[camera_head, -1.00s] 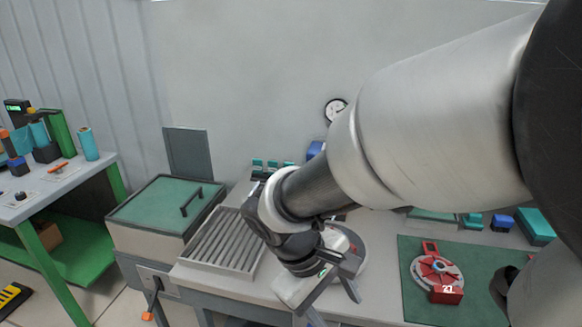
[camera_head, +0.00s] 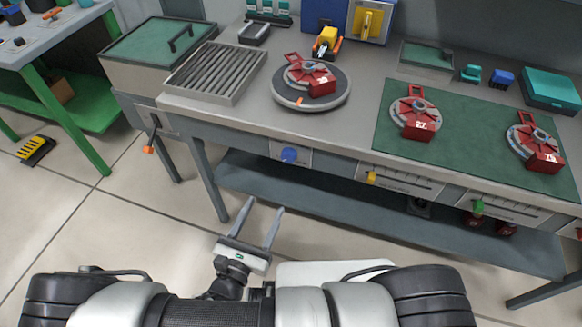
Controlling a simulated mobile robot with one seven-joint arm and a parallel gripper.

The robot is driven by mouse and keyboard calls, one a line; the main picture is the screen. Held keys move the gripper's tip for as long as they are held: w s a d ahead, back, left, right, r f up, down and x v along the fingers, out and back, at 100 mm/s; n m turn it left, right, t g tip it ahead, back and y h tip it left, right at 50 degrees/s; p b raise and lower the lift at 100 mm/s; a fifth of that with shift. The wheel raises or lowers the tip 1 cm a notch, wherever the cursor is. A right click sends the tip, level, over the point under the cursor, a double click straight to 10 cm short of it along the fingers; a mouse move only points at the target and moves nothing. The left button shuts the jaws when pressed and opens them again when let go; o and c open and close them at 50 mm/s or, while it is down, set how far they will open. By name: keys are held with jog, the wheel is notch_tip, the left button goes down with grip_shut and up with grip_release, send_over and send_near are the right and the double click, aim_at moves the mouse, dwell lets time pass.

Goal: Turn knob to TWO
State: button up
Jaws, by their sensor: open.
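A blue knob (camera_head: 289,155) sits on a light plate on the front face of the workbench, below the round turntable. The markings around it are too small to read, so I cannot tell its setting. My gripper (camera_head: 262,209) is in front of the bench and lower in the picture than the knob. Its two fingers are spread apart, point toward the bench and hold nothing. The gripper is apart from the knob.
A turntable (camera_head: 337,99) carrying a red hook part stands above the knob. Right of the knob are a yellow slider (camera_head: 372,178) and a green slider (camera_head: 479,206). An orange-tipped lever (camera_head: 149,149) hangs at the left. The floor before the bench is clear.

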aim_at(287, 158)
jog(key=x, duration=1.7)
jog(key=shift+w+a+f, duration=0.1)
jog(key=shift+w, duration=0.1)
jog(key=c, duration=1)
jog(key=shift+c, duration=0.2)
